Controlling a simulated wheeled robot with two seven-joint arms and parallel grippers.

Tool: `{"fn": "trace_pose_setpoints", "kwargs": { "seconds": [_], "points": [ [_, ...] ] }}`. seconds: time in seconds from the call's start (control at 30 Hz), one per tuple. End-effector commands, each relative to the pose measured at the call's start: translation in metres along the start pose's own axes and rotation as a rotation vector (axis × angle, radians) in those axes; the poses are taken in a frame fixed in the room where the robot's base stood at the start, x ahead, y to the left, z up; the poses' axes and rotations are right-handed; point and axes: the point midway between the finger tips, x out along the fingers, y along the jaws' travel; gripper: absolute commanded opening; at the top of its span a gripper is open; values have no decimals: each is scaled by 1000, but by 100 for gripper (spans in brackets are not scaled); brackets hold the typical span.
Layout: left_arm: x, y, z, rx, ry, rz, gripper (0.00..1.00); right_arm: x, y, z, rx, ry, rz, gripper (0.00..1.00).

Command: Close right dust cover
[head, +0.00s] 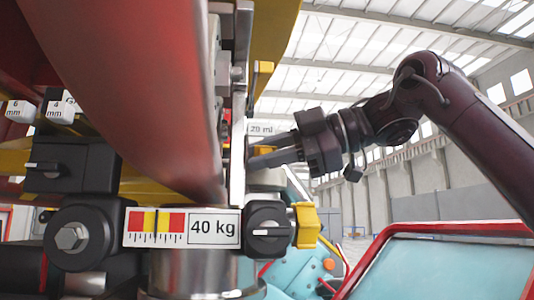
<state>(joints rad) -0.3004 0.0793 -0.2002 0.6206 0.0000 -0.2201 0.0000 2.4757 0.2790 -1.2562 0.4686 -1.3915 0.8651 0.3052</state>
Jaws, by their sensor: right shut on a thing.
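My right gripper (264,150) reaches in from the right, its two dark fingers pointing left beside an upright pale metal plate (238,120). A small yellow piece (266,150) shows between the fingers, and the gripper is shut on it. I cannot tell whether this piece belongs to the right dust cover. Another yellow piece (306,225) sits at the right end of a black knob housing (268,229), below the gripper and apart from it. No part is clearly marked as the dust cover. My left gripper is not in view.
A large red curved body (135,80) fills the upper left. A "40 kg" label (212,229) and a black bolted block (80,237) lie below it. A red-rimmed pale blue panel (440,270) stands at lower right. Open hall space lies behind my arm.

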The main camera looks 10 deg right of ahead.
Motion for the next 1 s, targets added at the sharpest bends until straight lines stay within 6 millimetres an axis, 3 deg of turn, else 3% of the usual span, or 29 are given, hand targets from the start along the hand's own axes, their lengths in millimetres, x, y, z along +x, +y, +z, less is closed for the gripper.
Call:
{"fn": "trace_pose_setpoints", "kwargs": {
  "seconds": [0.33, 0.37, 0.5, 1.0],
  "points": [
    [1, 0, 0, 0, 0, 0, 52, 4, -5, 3, 13, -5, -16, 0],
    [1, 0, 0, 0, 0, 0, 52, 4, -5, 3, 13, -5, -16, 23],
    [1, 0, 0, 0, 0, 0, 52, 4, -4, 3, 11, -4, -13, 40],
    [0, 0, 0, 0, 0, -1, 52, 1, -2, 0, 5, -2, -5, 40]
  ]
}}
